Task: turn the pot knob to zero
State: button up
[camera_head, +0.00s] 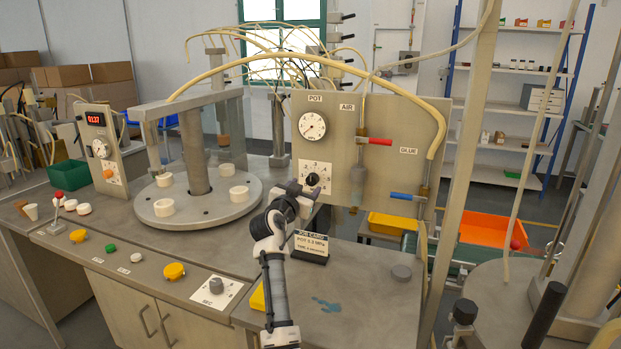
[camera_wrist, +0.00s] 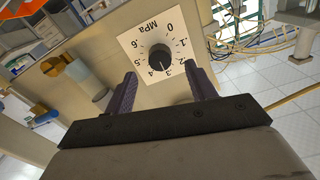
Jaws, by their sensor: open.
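The pot knob (camera_head: 312,179) is a round black knob on a square white dial plate, below the POT gauge (camera_head: 312,125) on the upright panel. In the wrist view the knob (camera_wrist: 160,55) shows upside down on its dial plate (camera_wrist: 136,43), marked MPa with 0 to .6. Its pale pointer line points near the .3 mark. My gripper (camera_wrist: 163,76) is open and empty. Its two dark fingers stand apart to either side below the knob in that picture, seemingly short of it. In the head view my gripper (camera_head: 306,190) is just in front of the dial and partly covers it.
A job card (camera_head: 311,245) reading POT 0.3 MPa stands on the bench below the dial. Red (camera_head: 376,142) and blue (camera_head: 401,196) valve handles stick out to the right. A round turntable (camera_head: 240,205) is to the left. Bench on the right is mostly clear, with a blue spill (camera_head: 327,304).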

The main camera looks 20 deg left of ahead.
aim_at(311, 181)
jog(key=shift+w+p, duration=0.6)
jog(key=shift+w, duration=1.9)
jog(key=shift+c, duration=0.5)
jog(key=c, duration=0.9)
